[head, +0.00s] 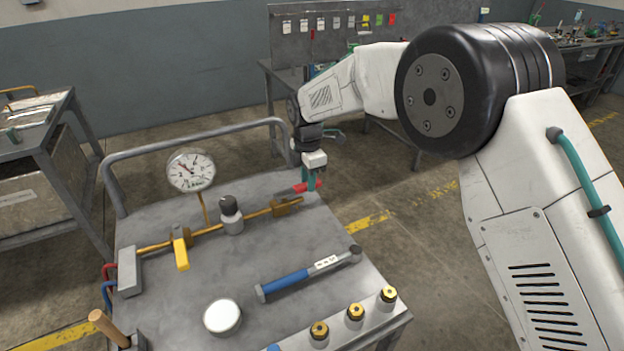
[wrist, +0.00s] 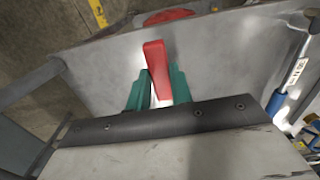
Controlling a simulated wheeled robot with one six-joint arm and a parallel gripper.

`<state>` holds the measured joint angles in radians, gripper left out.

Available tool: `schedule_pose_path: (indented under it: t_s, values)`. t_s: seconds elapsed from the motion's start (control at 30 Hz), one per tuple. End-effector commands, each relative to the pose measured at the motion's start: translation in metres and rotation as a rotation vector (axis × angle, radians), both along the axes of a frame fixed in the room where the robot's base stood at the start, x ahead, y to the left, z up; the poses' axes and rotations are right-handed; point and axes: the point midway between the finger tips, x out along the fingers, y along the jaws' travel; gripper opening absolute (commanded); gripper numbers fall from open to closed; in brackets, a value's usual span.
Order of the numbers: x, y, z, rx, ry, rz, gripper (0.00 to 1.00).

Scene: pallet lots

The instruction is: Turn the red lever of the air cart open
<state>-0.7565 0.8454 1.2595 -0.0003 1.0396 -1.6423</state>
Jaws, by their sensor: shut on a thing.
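The red lever (head: 303,187) sits at the right end of the brass pipe (head: 205,230) on the cart top, by a brass valve body (head: 286,206). My gripper (head: 311,178) reaches down to it from the far right side of the cart. In the wrist view the red lever (wrist: 158,68) stands between the green fingers of my gripper (wrist: 160,92), which is shut on it. A second red part (wrist: 168,16) shows beyond it at the top. The lever's lower end is hidden among the fingers. A yellow lever (head: 181,255) is on the left part of the pipe.
A pressure gauge (head: 191,170) stands up from the pipe. A blue-handled tool (head: 290,284), a white round lid (head: 222,316) and several brass-topped fittings (head: 355,312) occupy the cart's front. A grey rail (head: 190,140) runs along its back. Another cart (head: 40,150) stands left.

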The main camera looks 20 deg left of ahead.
Motion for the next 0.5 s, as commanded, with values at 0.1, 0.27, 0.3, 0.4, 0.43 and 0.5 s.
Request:
schedule_pose_path:
  t_s: [0.1, 0.27, 0.3, 0.4, 0.43, 0.5]
  values:
    - [0.0029, -0.0004, 0.0015, 0.003, -0.007, 0.0, 0.35]
    - [0.0018, -0.0001, 0.0011, 0.003, -0.004, -0.001, 0.44]
    - [0.0016, 0.0, 0.001, 0.003, -0.004, -0.001, 0.44]
    - [0.0012, 0.0001, 0.0013, 0.002, -0.003, -0.001, 0.44]
    - [0.0013, 0.0002, 0.0022, 0.002, -0.003, -0.001, 0.44]
    - [0.0013, 0.0004, 0.0074, 0.003, -0.004, -0.001, 0.44]
